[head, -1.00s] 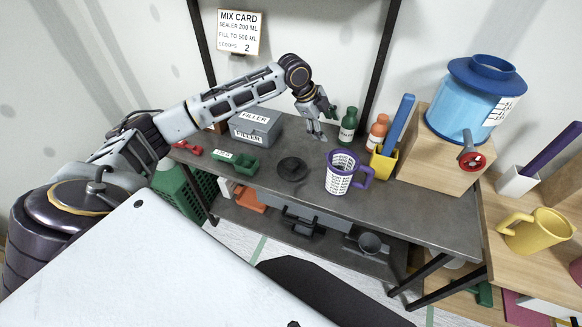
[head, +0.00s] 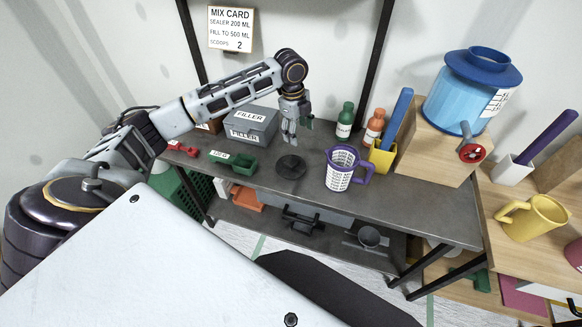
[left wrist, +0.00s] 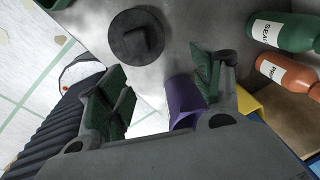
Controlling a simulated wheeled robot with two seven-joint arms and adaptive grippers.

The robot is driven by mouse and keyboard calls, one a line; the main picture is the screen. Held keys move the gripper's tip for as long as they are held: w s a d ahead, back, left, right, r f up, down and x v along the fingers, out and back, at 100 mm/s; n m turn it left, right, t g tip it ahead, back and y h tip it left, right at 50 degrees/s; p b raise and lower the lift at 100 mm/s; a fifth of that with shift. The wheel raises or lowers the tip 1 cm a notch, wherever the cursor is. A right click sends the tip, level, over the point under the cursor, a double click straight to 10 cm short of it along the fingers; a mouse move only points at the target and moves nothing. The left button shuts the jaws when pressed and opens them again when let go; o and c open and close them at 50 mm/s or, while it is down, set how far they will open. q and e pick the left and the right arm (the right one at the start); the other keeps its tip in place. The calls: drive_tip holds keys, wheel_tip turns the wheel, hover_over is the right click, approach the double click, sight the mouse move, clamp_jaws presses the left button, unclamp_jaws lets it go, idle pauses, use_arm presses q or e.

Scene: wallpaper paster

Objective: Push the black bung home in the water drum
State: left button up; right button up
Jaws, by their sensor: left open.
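The water drum (head: 466,100) is blue with a dark blue collar and a red-handled tap, on a wooden block at the right. No black bung can be made out in it. A round black disc with a raised centre (head: 291,167) lies on the grey bench; I cannot tell whether it is the bung. It also shows in the left wrist view (left wrist: 136,38). My left gripper (head: 291,138) is open and empty, pointing down above the bench behind the disc, well left of the drum. Its spread fingers show in the left wrist view (left wrist: 160,92). My right gripper is out of view.
A yellow mug (head: 533,217) stands at the right.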

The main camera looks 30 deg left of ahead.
use_arm(q)
drive_tip(key=shift+s+a+f+m+g+y, duration=0.1)
drive_tip(key=shift+s+a+m+g+y, duration=0.1)
drive_tip(key=shift+s+a+g, duration=0.3)
drive_tip(key=shift+s+a+m+g+y, duration=0.1)
drive_tip(key=shift+s+a+y, duration=0.15)
drive_tip(key=shift+s, duration=0.45)
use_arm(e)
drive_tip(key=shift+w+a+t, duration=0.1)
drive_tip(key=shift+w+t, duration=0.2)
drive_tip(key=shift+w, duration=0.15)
use_arm(q)
hover_over(290, 161)
drive_tip(key=shift+w+f, duration=0.15)
drive_tip(key=shift+f, duration=4.15)
